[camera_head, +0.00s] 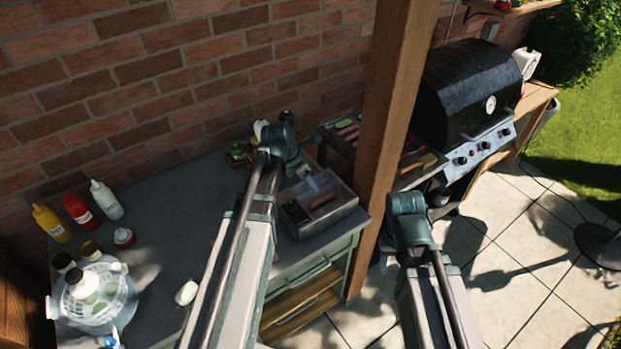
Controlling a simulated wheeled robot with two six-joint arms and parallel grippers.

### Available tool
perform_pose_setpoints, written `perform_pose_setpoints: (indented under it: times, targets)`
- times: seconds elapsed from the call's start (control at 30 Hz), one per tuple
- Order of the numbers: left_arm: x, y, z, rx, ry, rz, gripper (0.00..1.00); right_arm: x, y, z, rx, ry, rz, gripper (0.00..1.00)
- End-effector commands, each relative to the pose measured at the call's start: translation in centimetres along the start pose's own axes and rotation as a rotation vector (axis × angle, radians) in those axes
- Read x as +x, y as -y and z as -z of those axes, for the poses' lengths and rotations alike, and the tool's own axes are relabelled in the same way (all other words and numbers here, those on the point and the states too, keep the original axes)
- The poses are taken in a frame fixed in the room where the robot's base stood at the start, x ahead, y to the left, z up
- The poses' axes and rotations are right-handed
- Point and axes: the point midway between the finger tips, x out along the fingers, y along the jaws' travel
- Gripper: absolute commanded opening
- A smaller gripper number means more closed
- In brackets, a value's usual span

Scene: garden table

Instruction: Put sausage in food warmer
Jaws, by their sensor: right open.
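A metal box that looks like the food warmer (345,213) stands at the right end of the grey counter. Small brown pieces lie inside it; I cannot tell whether they are sausages. A dark tray (340,143) behind it, left of the wooden post, holds reddish strips that may be sausages or meat. My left gripper (303,168) is over the back left of the metal box, small and partly hidden by its own wrist. Whether it holds anything is unclear. My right gripper (438,197) is open, right of the post, in front of the grill and apart from the food.
A wooden post (393,100) stands between my two arms. A black grill (468,95) is at the right. Yellow (50,223), red (77,210) and white (106,199) bottles and a clear domed container (95,298) stand on the left counter. The counter's middle is mostly clear.

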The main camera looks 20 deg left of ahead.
Motion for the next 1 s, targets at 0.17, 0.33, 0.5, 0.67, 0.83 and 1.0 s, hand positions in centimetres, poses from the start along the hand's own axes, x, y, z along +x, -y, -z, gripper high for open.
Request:
perform_pose_setpoints:
  times: [0.17,0.33,0.5,0.67,0.83,1.0]
  targets:
    - [0.2,1.2,0.0,0.090,-0.015,0.008,0.63,0.1,0.0,0.0,0.000,0.000,0.000,0.50]
    - [0.8,6.7,0.1,0.552,-0.087,0.059,0.63,0.1,0.0,0.0,0.000,0.000,0.000,0.50]
    - [1.1,13.1,0.9,1.181,-0.166,0.162,0.63,0.1,0.0,0.0,0.000,0.000,0.000,0.50]
    - [0.8,18.3,2.4,1.761,-0.214,0.297,0.63,0.1,0.0,0.0,0.000,0.000,0.000,0.50]
    - [0.2,22.4,4.1,2.285,-0.230,0.462,0.63,0.1,0.0,0.0,0.000,0.000,0.000,0.50]
    - [-0.4,24.6,5.3,2.613,-0.221,0.592,0.63,0.1,0.0,0.0,0.000,0.000,0.000,0.50]
